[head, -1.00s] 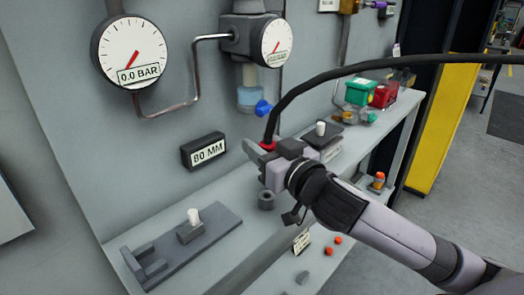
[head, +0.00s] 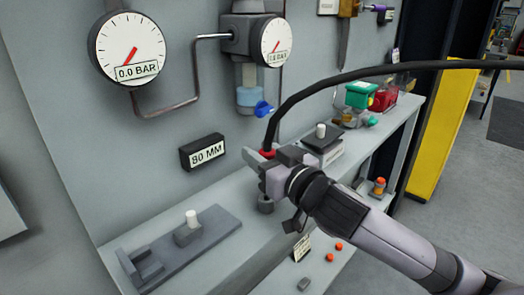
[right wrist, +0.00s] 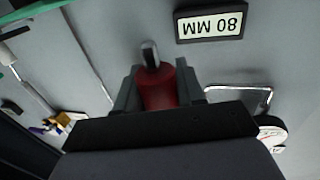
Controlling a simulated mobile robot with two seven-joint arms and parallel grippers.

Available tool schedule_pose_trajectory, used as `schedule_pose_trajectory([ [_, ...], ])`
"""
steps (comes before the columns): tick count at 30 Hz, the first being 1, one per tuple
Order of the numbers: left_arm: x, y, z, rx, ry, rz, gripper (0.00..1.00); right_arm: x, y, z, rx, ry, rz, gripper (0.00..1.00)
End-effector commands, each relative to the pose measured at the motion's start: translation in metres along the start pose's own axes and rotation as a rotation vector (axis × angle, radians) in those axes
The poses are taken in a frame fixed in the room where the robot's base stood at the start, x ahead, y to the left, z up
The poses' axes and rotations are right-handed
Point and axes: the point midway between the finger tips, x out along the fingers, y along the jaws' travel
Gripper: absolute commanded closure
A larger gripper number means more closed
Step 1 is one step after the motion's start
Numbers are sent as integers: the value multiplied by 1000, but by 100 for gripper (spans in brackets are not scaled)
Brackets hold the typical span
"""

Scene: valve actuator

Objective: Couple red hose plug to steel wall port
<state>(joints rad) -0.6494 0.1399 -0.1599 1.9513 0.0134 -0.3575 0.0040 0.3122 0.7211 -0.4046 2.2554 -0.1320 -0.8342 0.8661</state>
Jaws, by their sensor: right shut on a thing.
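My right gripper (head: 266,160) is shut on the red hose plug (head: 268,153) close to the wall, above the back of the bench. A black hose (head: 345,75) rises from the plug and arcs right. In the right wrist view, the red plug (right wrist: 156,88) sits between both fingers, with a metal tip beyond it. I cannot tell whether that tip is the plug's nose or a port. A grey cylinder (head: 265,206) shows just below the gripper, partly hidden; I cannot tell whether it is the steel port. My left gripper is not in view.
An 80 MM sign (head: 203,152) is on the wall left of the gripper. A grey fixture with a white peg (head: 191,217) lies on the bench at left. A green box (head: 361,95) stands at the right.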

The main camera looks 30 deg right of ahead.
Motion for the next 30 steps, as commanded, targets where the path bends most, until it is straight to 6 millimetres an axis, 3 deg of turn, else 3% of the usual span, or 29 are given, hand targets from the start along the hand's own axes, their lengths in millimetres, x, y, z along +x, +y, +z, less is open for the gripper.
schedule_pose_trajectory([
  [5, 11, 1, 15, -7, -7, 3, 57, 0, 0, 23, 3, 0, 1, 97],
  [10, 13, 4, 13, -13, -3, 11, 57, 0, 0, 33, 1, 1, 1, 97],
  [30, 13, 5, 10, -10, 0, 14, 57, 0, 0, 34, 1, 1, 1, 97],
])
